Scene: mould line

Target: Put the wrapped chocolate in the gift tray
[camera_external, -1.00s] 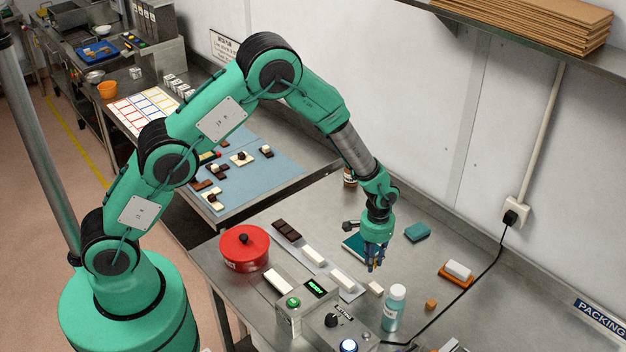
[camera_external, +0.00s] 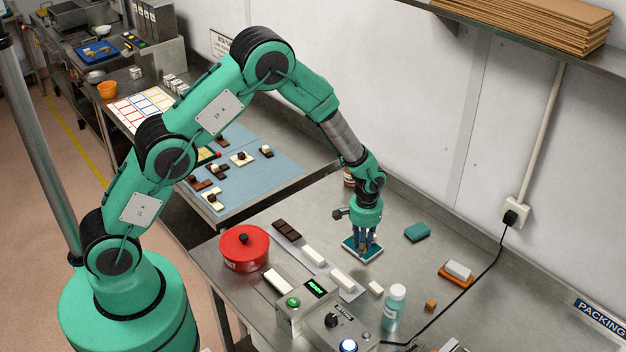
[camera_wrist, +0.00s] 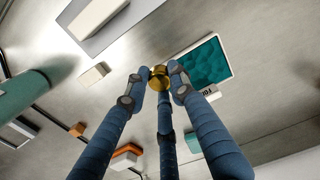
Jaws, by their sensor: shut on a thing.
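The wrapped chocolate (camera_wrist: 160,77) is small and gold. My gripper (camera_wrist: 160,86) is shut on it, with its three blue fingers around it. The gift tray (camera_wrist: 208,63) is teal inside with a pale rim and lies beside the chocolate, to its right in the wrist view. In the external view my gripper (camera_external: 365,247) points down over the gift tray (camera_external: 348,252) and partly covers it. The chocolate cannot be made out there. The height of the chocolate above the tray is hard to tell.
A row of white and dark bars (camera_external: 314,256) lies left of the tray, near a red pot (camera_external: 244,248). A small pale block (camera_external: 376,287), a teal bottle (camera_external: 394,308) and a control box (camera_external: 335,322) stand in front. A teal sponge (camera_external: 417,231) lies to the right.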

